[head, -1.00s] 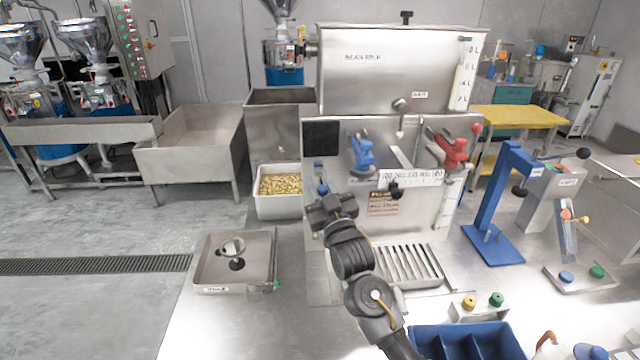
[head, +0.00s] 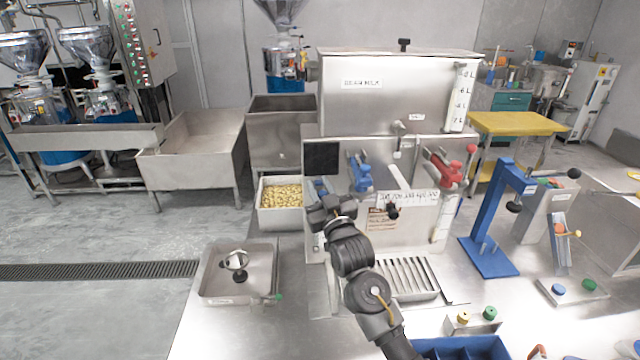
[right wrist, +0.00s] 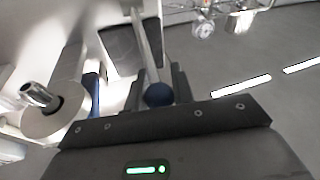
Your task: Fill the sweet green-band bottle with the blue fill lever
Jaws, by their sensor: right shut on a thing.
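The bean milk machine (head: 390,85) stands at centre, with a blue-handled tap (head: 360,172) and a red-handled tap (head: 442,168) on its front. My right gripper (head: 328,207) is at the machine's left front, below and left of the blue tap. In the right wrist view its fingers (right wrist: 157,98) are shut on the blue ball knob (right wrist: 158,94) of a thin metal lever. A blue part (head: 320,187) of that lever seems to show just above the gripper in the head view. I cannot make out a green-band bottle. My left gripper is out of view.
A slotted drip tray (head: 408,277) lies below the taps. A blue press stand (head: 492,225) is to the right. A blue divided bin (head: 460,350) is at the front edge. A steel tray (head: 240,270) sits at left, and a bean bin (head: 282,213) behind it.

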